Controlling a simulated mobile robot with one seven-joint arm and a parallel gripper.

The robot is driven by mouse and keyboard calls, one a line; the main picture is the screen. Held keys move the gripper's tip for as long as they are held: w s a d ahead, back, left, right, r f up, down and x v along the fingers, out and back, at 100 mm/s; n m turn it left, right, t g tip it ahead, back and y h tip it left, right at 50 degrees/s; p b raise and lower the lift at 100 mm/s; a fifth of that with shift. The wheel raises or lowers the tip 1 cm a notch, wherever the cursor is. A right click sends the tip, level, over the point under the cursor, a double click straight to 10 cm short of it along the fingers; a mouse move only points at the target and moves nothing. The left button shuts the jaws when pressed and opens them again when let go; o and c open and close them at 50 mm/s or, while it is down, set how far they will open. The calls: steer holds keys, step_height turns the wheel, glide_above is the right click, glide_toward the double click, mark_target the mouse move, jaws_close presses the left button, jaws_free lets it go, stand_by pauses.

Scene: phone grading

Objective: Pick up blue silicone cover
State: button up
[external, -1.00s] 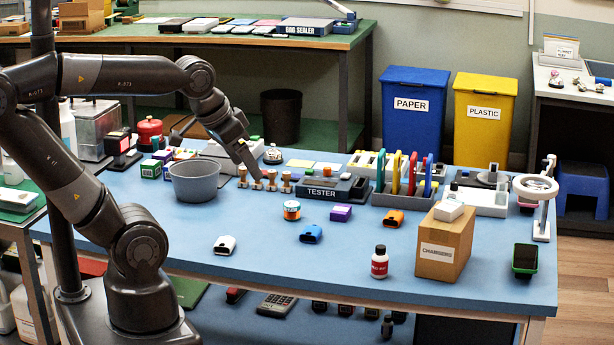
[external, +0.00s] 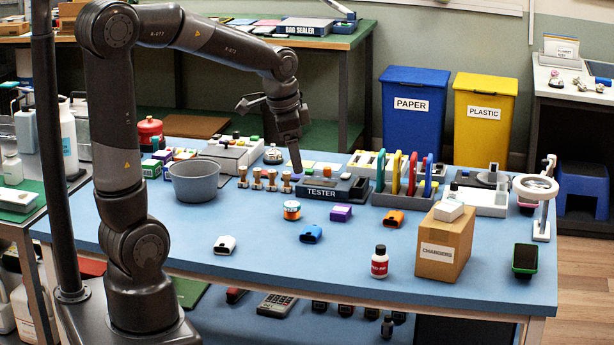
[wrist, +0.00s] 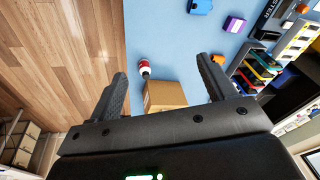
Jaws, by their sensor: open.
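The blue silicone cover (external: 311,233) lies on the blue table in front of the tester, between a white cover (external: 225,245) and an orange cover (external: 394,218). In the wrist view a blue piece (wrist: 200,6), which appears to be this cover, is cut off by the top edge. My gripper (external: 296,168) is raised behind the cover, above the tester area, apart from it. In the wrist view my two fingers (wrist: 163,68) are spread with nothing between them held.
A purple box (external: 341,213) and an orange-and-white jar (external: 291,210) stand close behind the blue cover. A red-labelled bottle (external: 380,262) and a cardboard box (external: 444,243) stand to its right. A grey bin (external: 194,181) is at left. The table in front of the cover is clear.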

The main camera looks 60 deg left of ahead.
steer(key=w+a+f+m+g, duration=0.2)
steer(key=w+a+f+m, duration=0.2)
steer(key=w+a+f, duration=0.6)
glide_above(311, 230)
steer(key=shift+g+h, duration=0.3)
step_height(311, 230, down, 9)
steer(key=shift+s+a+r, duration=0.1)
steer(key=shift+s, duration=0.05)
steer(key=shift+f, duration=3.05)
steer(key=shift+w, duration=0.2)
steer(key=shift+c, duration=0.3)
steer(key=c, duration=1)
steer(key=shift+r, duration=0.1)
